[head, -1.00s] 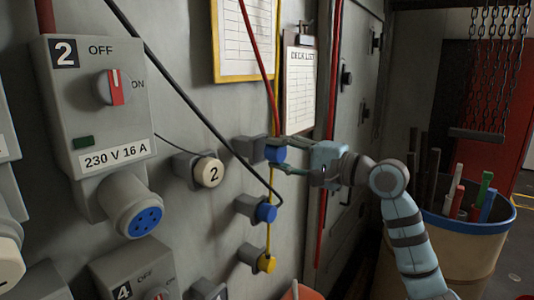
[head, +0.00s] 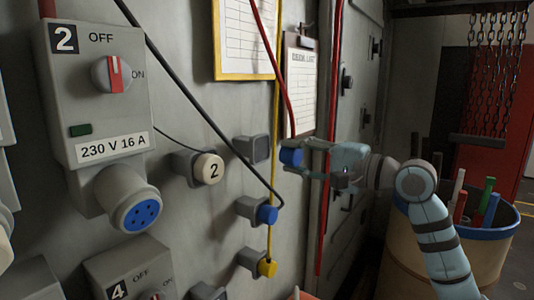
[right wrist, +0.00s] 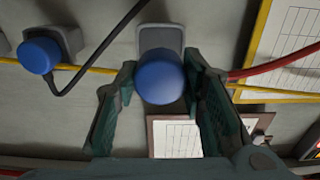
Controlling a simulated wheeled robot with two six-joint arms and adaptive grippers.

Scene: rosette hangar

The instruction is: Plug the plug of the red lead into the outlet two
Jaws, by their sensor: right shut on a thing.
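The plug of the red lead (head: 290,156) is blue, and the red lead (head: 287,95) runs up from it. My right gripper (head: 300,157) is shut on this plug and holds it to the right of an empty grey holder (head: 256,150), apart from it. In the right wrist view the plug (right wrist: 160,78) sits between the two fingers, with a grey holder (right wrist: 160,38) behind it. Outlet two (head: 142,215) is the round blue-faced socket under the grey box (head: 112,112) marked 2; its face is uncovered. My left gripper is not in view.
A cream cap marked 2 (head: 208,168) sits on a holder between outlet and gripper. A black lead (head: 190,107) crosses the wall to another blue plug (head: 267,214). A yellow plug (head: 266,268) sits below. A bin (head: 455,245) stands at right.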

